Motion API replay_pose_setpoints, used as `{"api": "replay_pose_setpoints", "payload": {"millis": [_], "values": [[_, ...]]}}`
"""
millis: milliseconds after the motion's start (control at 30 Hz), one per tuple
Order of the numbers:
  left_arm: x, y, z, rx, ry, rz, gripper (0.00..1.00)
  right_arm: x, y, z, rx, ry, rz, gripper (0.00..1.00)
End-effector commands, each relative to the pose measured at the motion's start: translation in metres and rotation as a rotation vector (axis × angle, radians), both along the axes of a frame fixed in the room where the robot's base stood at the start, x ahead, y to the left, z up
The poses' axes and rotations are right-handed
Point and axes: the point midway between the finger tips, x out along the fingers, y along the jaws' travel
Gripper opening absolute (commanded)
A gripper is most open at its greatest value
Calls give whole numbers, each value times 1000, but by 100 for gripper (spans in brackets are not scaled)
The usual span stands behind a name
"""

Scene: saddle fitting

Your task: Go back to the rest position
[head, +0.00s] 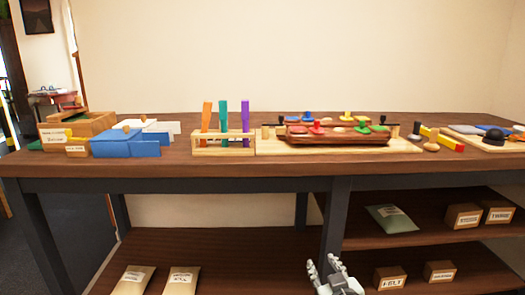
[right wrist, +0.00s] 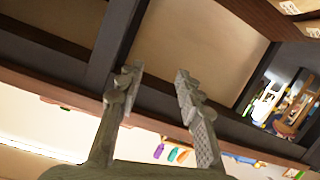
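My right gripper (head: 327,268) is at the bottom of the head view, below the tabletop and in front of the table's dark leg. In the right wrist view its two fingers (right wrist: 157,85) stand apart with nothing between them. My left gripper is in neither view. The wooden table (head: 180,178) crosses the head view. On it a wooden board (head: 268,146) carries a long wooden block with several coloured knobs (head: 335,135). A wooden rack (head: 222,150) holds upright orange, teal and purple strips to its left.
Blue boxes (head: 128,145) and wooden boxes (head: 88,124) stand at the table's left end. A yellow block (head: 448,141) and another board (head: 490,143) are at the right. Lower shelves (head: 235,250) hold packets (head: 390,218) and small labelled boxes (head: 462,215). The table edge and legs are near my right gripper.

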Motion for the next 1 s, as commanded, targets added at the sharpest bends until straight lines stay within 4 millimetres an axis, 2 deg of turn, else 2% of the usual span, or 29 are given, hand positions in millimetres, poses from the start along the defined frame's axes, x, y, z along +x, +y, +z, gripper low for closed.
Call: {"api": "replay_pose_setpoints", "payload": {"millis": [33, 100, 167, 300, 400, 533, 600, 700, 1000], "values": [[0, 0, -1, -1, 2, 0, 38, -21, -16, -32, -3, 95, -38, 36], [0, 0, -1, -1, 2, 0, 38, -50, -36, -72, -15, 224, -84, 36], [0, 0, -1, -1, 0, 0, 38, -80, -52, -104, -24, 337, -119, 36], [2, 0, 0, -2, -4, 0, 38, -159, -85, -167, -45, 596, -175, 36], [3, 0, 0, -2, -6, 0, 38, -216, -101, -199, -57, 763, -197, 36], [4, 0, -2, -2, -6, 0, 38, -273, -114, -222, -65, 921, -209, 36], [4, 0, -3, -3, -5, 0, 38, -292, -117, -228, -67, 974, -209, 36], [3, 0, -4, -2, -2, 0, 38, -307, -120, -232, -69, 1013, -210, 36], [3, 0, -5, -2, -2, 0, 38, -308, -120, -232, -69, 1017, -210, 36]]}}
